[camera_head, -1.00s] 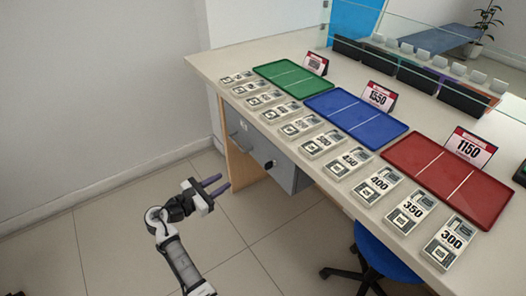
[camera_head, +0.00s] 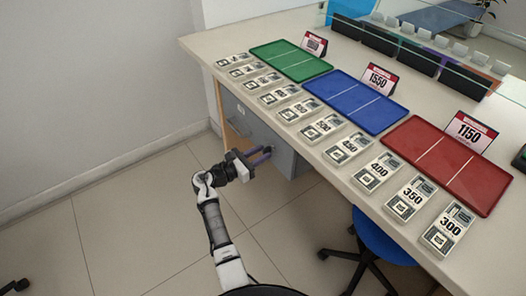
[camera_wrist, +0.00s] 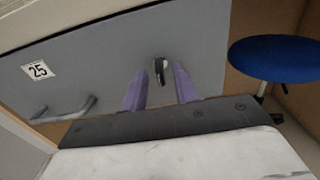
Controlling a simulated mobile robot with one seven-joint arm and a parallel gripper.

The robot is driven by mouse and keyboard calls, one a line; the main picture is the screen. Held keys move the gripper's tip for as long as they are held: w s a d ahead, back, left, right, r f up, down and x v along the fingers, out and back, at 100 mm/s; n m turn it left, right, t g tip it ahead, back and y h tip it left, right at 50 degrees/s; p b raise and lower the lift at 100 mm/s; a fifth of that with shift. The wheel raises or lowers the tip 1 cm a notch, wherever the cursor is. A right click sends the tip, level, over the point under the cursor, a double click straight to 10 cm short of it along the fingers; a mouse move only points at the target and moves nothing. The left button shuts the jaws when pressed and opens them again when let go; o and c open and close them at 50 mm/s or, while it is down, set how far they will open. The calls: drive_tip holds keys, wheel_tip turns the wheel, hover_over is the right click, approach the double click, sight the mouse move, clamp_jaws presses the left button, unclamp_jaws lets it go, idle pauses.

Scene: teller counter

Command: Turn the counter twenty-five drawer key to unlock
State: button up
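The grey drawer front (camera_wrist: 110,62) under the counter carries a white label "25" (camera_wrist: 38,70) in the wrist view. The drawer key (camera_wrist: 160,70) stands in its lock to the right of the label, dark with a bright edge. My gripper (camera_wrist: 160,84) is open, its two purple fingers on either side of the key in the picture, with gaps to it. I cannot tell whether the fingertips reach as far as the key. In the head view my gripper (camera_head: 265,155) is at the drawer front (camera_head: 289,157) and largely hides the key.
A drawer handle (camera_wrist: 65,110) is left of the key. A blue stool (camera_wrist: 275,57) stands to the right. The counter top (camera_head: 212,50) overhangs the drawer and bears banknote bundles, a green tray (camera_head: 290,61), a blue tray (camera_head: 357,101) and a red tray (camera_head: 449,165).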

drive_tip(key=shift+w+d, duration=0.45)
drive_tip(key=shift+d, duration=0.15)
clamp_jaws()
